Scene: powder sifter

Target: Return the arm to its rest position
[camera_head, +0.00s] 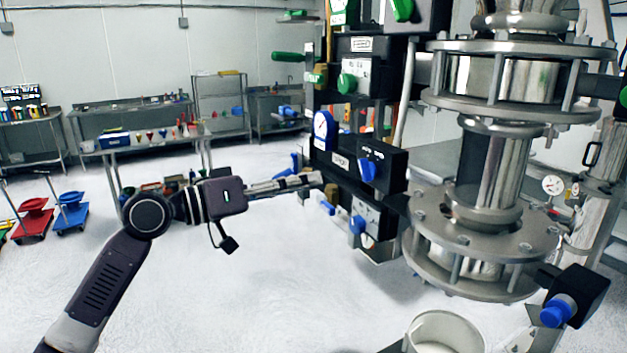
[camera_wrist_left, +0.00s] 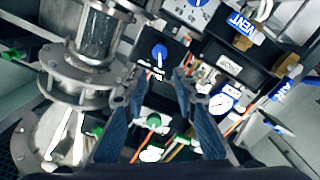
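My left arm enters the head view from the lower left and stretches right toward the sifter's control panel. My left gripper (camera_head: 312,181) is level in front of the dark control box (camera_head: 397,168) with a blue knob (camera_head: 367,170). In the left wrist view, my left gripper (camera_wrist_left: 157,88) has its two fingers spread apart with nothing between them. The blue knob (camera_wrist_left: 159,52) shows beyond the fingertips, apart from them. My right gripper is in neither view.
The steel sifter column (camera_head: 490,180) stands close on the right, with a white bucket (camera_head: 445,330) below it. A round gauge (camera_head: 322,126) and green handles are on the panel. Tables and carts (camera_head: 70,205) stand far left. The floor around my left arm is clear.

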